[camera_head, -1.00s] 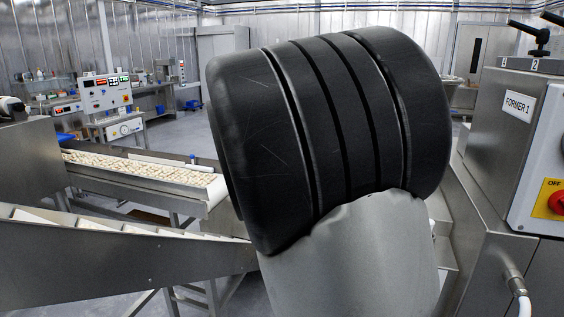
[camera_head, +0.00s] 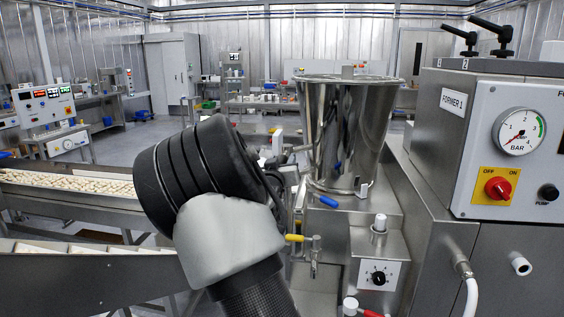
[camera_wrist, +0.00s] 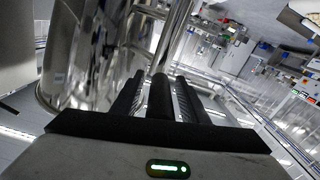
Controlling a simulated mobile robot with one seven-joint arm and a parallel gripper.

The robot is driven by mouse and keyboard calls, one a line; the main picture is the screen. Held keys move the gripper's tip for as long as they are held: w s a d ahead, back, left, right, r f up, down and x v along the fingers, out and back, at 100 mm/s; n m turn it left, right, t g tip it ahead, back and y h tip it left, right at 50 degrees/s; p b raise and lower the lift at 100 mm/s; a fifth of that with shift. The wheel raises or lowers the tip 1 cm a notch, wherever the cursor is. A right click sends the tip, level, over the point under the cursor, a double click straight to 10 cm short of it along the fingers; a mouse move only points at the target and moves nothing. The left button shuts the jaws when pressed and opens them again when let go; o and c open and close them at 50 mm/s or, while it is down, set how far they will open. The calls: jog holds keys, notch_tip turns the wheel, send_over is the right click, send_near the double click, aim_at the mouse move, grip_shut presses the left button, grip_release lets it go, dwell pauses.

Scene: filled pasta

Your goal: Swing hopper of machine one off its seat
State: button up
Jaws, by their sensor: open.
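The hopper (camera_head: 345,125) of machine one is a shiny steel tapered vessel with a lid, upright on its steel seat (camera_head: 385,205) beside the box labelled FORMER 1. In the wrist view its curved wall (camera_wrist: 85,60) fills the upper left. My gripper (camera_wrist: 159,77) is open, its two dark fingers on either side of a dark round grip (camera_wrist: 160,98) in line with a steel bar (camera_wrist: 172,40). I cannot tell whether the fingers touch the grip. In the head view my arm mostly hides the gripper, at the hopper's left side.
A blue lever (camera_head: 329,201) and a yellow valve handle (camera_head: 296,238) sit low by the seat. The FORMER 1 panel (camera_head: 515,150) with gauge and red switch stands right. A conveyor (camera_head: 75,185) with pasta is left. Benches stand behind, with open floor between.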

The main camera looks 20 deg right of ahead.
grip_shut()
jog(key=shift+d+f+b, duration=0.1)
jog(key=shift+d+b, duration=0.05)
jog(key=shift+b, duration=0.25)
